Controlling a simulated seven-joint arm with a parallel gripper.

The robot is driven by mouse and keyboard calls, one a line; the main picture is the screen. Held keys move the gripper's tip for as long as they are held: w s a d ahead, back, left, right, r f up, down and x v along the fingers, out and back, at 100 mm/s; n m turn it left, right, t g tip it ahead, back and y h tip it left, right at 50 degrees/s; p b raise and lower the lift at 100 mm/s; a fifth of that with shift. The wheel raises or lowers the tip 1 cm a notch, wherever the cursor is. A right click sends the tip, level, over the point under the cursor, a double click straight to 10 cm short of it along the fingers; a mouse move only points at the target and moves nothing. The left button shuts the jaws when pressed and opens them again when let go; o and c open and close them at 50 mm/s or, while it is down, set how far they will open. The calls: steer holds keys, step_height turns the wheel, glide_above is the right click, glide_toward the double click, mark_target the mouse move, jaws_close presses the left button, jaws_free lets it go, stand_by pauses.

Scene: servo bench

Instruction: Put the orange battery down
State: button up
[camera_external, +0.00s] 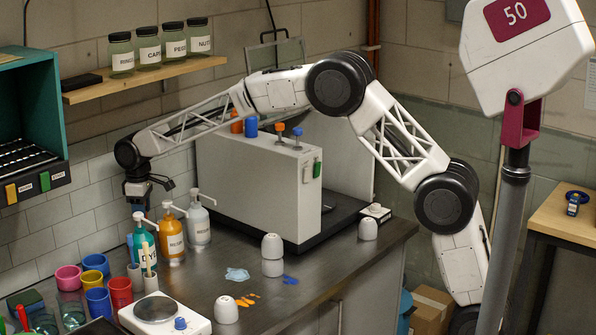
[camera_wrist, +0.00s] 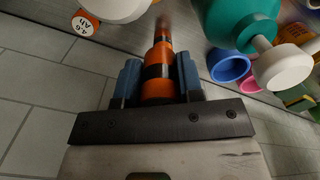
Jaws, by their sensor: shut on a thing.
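My gripper (camera_external: 138,196) is at the left, over the back of the bench and above the pump bottles. In the wrist view its two blue-grey fingers (camera_wrist: 159,62) are shut on the orange battery (camera_wrist: 158,88), an orange cylinder with black bands. The battery lies lengthwise between the fingers, and its far end points toward the bench. I cannot make out the held battery in the external view. An orange thing with a white label (camera_wrist: 87,24) shows at the wrist view's upper left, partly hidden by a white pump head.
A green pump bottle (camera_external: 146,232), an orange one (camera_external: 172,240) and a clear one (camera_external: 198,224) stand close below my gripper. Coloured cups (camera_external: 97,300) crowd the left front. A grey box (camera_external: 258,183) stands to the right. The shelf (camera_external: 150,79) with jars is above.

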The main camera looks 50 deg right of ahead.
steer(key=shift+d, duration=0.1)
steer(key=w+d, duration=0.2)
steer(key=d, duration=0.8)
steer(key=w+d, duration=0.2)
steer(key=d, duration=0.7)
steer(key=shift+f, duration=2.65)
steer(key=shift+f, duration=0.1)
step_height(320, 180, down, 5)
steer(key=shift+r, duration=0.1)
steer(key=shift+d+f, duration=0.2)
steer(key=shift+f, duration=0.4)
steer(key=shift+f, duration=0.15)
